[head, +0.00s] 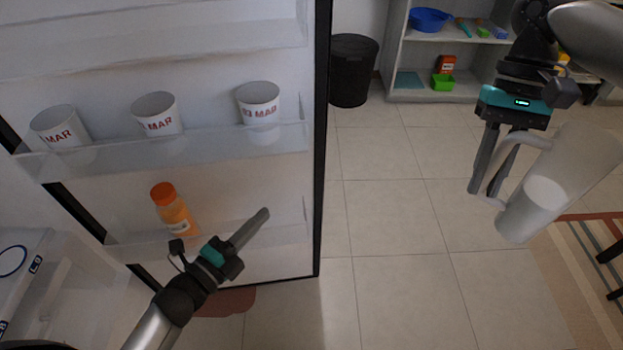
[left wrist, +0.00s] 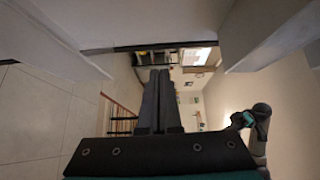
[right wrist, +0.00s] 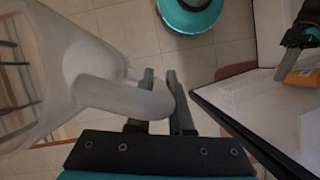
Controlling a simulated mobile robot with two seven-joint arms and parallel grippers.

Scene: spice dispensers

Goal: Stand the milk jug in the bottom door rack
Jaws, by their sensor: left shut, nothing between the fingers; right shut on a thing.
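The milk jug (head: 560,185) is a translucent white jug with a handle and milk at its lower end. My right gripper (head: 484,190) is shut on its handle and holds it in the air, tilted, at the right of the head view. In the right wrist view the jug (right wrist: 85,80) is at the left, its handle between the fingers (right wrist: 160,85). The bottom door rack (head: 260,235) is the lowest shelf of the open fridge door. An orange-capped juice bottle (head: 174,210) stands in its left part. My left gripper (head: 262,215) is shut and empty, in front of the rack's right part.
Three white cups (head: 158,114) stand in the door rack above. A dark bin (head: 352,70) and a white shelf unit (head: 440,60) with a blue bowl (head: 429,19) are at the back. The tiled floor (head: 390,220) between door and jug is clear.

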